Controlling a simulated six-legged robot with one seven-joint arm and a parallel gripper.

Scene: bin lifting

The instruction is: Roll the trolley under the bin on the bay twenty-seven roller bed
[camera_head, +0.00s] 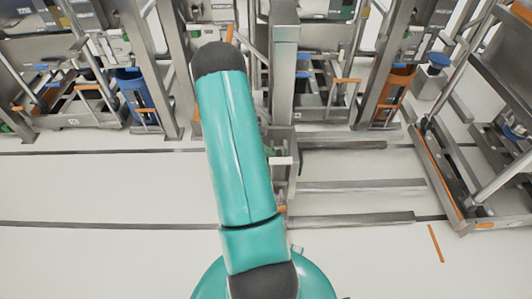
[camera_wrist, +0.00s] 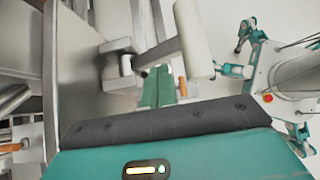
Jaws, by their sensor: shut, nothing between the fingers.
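My gripper (camera_wrist: 157,88) shows in the wrist view as two teal fingers side by side, closed and empty, beyond the dark edge of my wrist. A grey metal panel (camera_wrist: 85,75) and a pale cylinder (camera_wrist: 193,38) stand around it; whether it touches them I cannot tell. In the head view my teal arm hides the middle. A low metal wheeled-looking frame (camera_head: 450,185), perhaps a trolley, stands at the right. Bay numbers are unreadable, so I cannot pick out the bay twenty-seven roller bed or its bin.
Metal posts (camera_head: 283,75) and framed stations line the back. A blue cylinder (camera_head: 135,95) and an orange one (camera_head: 395,90) stand among them. Low metal rails (camera_head: 350,218) cross the floor right of my arm. The pale floor at left is open.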

